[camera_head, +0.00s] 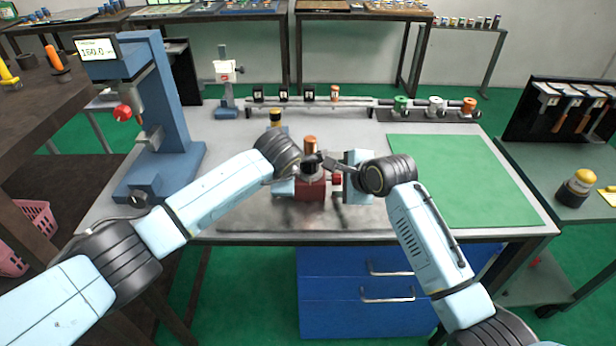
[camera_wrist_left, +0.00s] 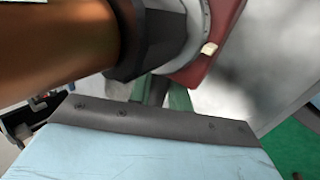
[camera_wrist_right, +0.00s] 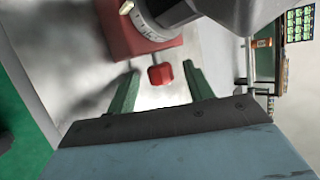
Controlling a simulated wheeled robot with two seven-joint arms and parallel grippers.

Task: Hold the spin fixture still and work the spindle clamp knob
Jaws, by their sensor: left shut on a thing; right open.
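The spin fixture has a red base (camera_head: 312,190), a black chuck (camera_head: 309,167) and an upright copper-coloured cylinder (camera_head: 310,145) on top. A pale graduated ring (camera_wrist_right: 149,22) lies between chuck and base. The small red clamp knob (camera_wrist_right: 160,74) sticks out from the base's side; it shows at the fixture's right in the head view (camera_head: 337,179). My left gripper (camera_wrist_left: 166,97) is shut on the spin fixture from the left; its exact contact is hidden. My right gripper (camera_wrist_right: 161,86) is open, with its green fingers on either side of the knob, apart from it.
The fixture stands on a metal plate (camera_head: 250,226) near the bench's front edge. A blue press (camera_head: 165,110) stands at left, a green mat (camera_head: 462,180) lies at right. A rail with several small parts (camera_head: 350,102) runs along the back. Both forearms crowd the fixture.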

